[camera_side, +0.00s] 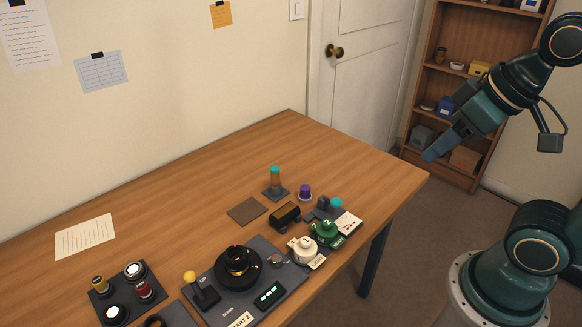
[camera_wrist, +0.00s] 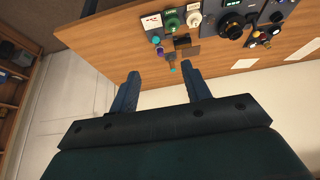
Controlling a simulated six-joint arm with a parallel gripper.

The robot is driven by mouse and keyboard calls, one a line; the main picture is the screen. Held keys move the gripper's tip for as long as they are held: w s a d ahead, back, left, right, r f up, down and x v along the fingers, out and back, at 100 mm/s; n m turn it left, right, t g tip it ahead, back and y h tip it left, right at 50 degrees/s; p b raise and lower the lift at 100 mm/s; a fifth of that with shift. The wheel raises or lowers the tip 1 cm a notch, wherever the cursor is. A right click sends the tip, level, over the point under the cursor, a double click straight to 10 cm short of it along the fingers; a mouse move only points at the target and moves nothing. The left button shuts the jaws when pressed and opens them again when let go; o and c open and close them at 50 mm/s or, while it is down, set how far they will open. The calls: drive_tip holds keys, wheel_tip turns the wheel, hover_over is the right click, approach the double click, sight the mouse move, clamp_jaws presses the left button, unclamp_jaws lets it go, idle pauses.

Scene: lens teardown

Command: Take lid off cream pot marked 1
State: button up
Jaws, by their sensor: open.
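The cream pot (camera_side: 304,251) stands near the front edge of the table, with a cream knobbed lid on top and a small pale label in front. It also shows, small, near the top of the wrist view (camera_wrist: 193,19). A green pot (camera_side: 325,231) stands just to its right in the side view, and also shows in the wrist view (camera_wrist: 172,21). My gripper (camera_side: 432,154) is raised in the air beyond the table's right end, well away from the pots. In the wrist view its two fingers (camera_wrist: 162,76) are apart with nothing held between them.
A dark unit with a black round lens part (camera_side: 238,268) sits left of the cream pot. A black block (camera_side: 285,214), a purple-capped jar (camera_side: 305,191) and a teal-topped cylinder (camera_side: 275,180) stand behind. The table's back half (camera_side: 290,135) is clear. A bookshelf (camera_side: 435,90) stands behind my arm.

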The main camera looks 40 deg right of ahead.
drive_tip(key=m+g+y, duration=0.4)
drive_tip(key=m+g, duration=0.2)
drive_tip(key=m, duration=1.2)
hover_over(306, 240)
drive_tip(key=d, duration=0.2)
drive_tip(key=shift+d+f, duration=0.15)
drive_tip(key=shift+f, duration=10.9)
drive_tip(key=shift+f, duration=0.15)
drive_tip(key=shift+x, duration=2.45)
drive_tip(key=shift+y, duration=0.3)
